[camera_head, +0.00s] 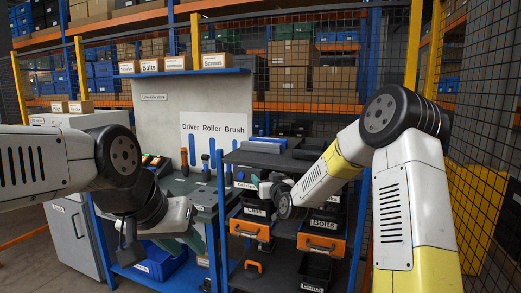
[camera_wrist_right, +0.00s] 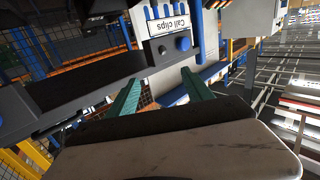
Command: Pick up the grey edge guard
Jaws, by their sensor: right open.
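I cannot pick out the grey edge guard with certainty in either view. A long dark grey bar (camera_wrist_right: 85,85) crosses the left of the right wrist view, but I cannot tell whether it is the guard or a shelf edge. My right gripper (camera_head: 256,180) is at the left side of the dark rack, by the "Call clips" label. In the right wrist view, its two green fingers (camera_wrist_right: 160,90) stand apart with nothing between them. My left gripper (camera_head: 190,232) hangs low over the left bench; its fingertips are unclear.
The dark rack (camera_head: 265,160) holds orange-fronted bins (camera_head: 322,243), one labelled "Bolts". A board (camera_head: 215,128) reading "Driver Roller Brush" stands behind the bench. The "Call clips" label (camera_wrist_right: 168,22) is beyond my right fingers. Mesh fencing and a yellow post (camera_head: 413,45) are at the right.

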